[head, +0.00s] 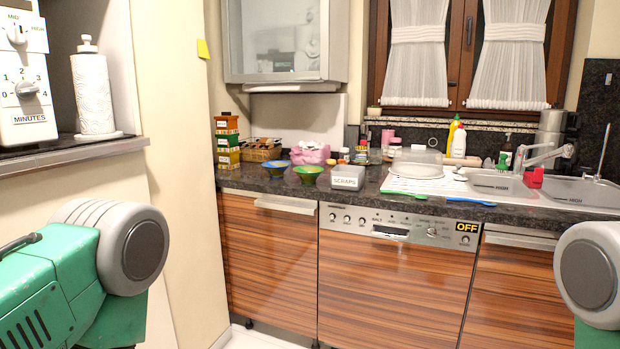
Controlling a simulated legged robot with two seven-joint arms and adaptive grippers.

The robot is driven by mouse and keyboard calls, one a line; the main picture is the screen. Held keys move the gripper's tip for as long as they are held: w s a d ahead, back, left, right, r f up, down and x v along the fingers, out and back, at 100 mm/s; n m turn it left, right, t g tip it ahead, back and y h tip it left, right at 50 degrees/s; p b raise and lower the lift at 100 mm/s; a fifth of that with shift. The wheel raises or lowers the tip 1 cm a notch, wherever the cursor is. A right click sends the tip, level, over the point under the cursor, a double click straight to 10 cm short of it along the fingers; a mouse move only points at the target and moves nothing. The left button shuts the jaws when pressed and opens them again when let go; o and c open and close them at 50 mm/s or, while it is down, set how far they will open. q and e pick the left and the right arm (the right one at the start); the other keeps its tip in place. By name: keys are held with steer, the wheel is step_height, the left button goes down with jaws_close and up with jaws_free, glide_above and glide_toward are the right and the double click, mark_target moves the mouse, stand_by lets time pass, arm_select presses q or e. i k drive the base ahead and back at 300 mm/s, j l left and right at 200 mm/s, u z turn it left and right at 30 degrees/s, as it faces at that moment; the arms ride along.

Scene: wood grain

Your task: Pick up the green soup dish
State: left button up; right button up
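A small green bowl (308,177), which looks like the green soup dish, stands on the dark countertop (240,186) near its front edge. Its inside looks yellowish. A blue bowl (276,169) stands close to its left and slightly farther back. A box labelled SCRAPS (347,177) stands close to its right. Only green and grey parts of my arms show at the lower left and right edges. Neither of my grippers is in the picture, so their state is hidden. Both are away from the bowl.
A pink bag (311,153) lies behind the bowls, with a wicker basket (261,150) and stacked boxes (227,142) farther left. Wood-grain cabinets and a dishwasher (393,285) front the counter.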

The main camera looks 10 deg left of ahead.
mark_target(308, 174)
steer(key=z, duration=0.4)
steer(key=i+j+z, duration=0.6)
steer(key=j+z, duration=0.15)
steer(key=j, duration=0.25)
steer(key=i+j+z, duration=0.15)
steer(key=j+z, duration=0.15)
steer(key=j, duration=0.05)
